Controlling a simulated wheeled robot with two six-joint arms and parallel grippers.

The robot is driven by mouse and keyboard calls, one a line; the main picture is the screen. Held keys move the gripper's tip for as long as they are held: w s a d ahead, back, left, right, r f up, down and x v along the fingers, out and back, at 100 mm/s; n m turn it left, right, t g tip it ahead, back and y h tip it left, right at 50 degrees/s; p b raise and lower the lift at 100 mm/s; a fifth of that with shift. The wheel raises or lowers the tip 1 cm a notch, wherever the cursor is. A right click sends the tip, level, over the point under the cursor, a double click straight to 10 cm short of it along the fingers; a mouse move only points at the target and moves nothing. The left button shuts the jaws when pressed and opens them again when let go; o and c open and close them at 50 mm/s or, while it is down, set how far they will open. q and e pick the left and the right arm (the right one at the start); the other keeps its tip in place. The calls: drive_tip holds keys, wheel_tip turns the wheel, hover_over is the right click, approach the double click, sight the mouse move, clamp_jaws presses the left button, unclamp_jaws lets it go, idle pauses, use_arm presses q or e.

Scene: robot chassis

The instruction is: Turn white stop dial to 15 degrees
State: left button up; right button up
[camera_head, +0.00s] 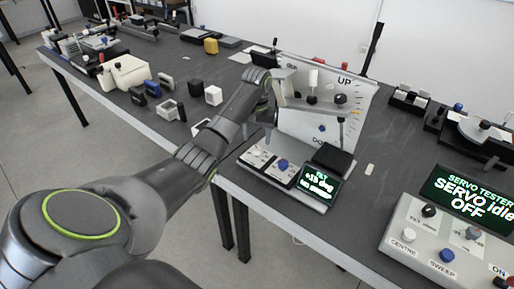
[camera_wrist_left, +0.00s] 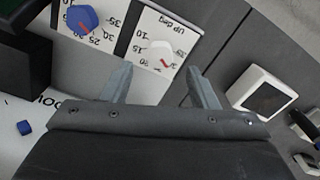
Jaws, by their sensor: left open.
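The white stop dial (camera_wrist_left: 160,55) sits on a white scale plate marked "UP deg" in the left wrist view. It is a round white knob with a short red pointer mark; its exact reading is too small to tell. My left gripper (camera_wrist_left: 160,70) is open, with one finger on either side of the dial in that view and nothing between the fingers. Contact is not visible. In the head view my left arm reaches in over the tilt rig and its gripper (camera_head: 268,138) points down at the control panel, partly hiding the dials. My right gripper is not in view.
A blue dial (camera_wrist_left: 82,20) stands beside the white one. A green-lettered tilt display (camera_head: 320,187) sits on the panel's right. The upright board (camera_head: 312,125) with "UP" rises behind. A servo tester (camera_head: 447,240) reading "SERVO idle OFF" stands at the right. Several small blocks lie left.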

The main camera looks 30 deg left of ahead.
sight(257, 148)
use_arm(q)
drive_tip(key=shift+f, duration=2.3)
drive_tip(key=shift+c, duration=0.2)
drive_tip(key=c, duration=0.9)
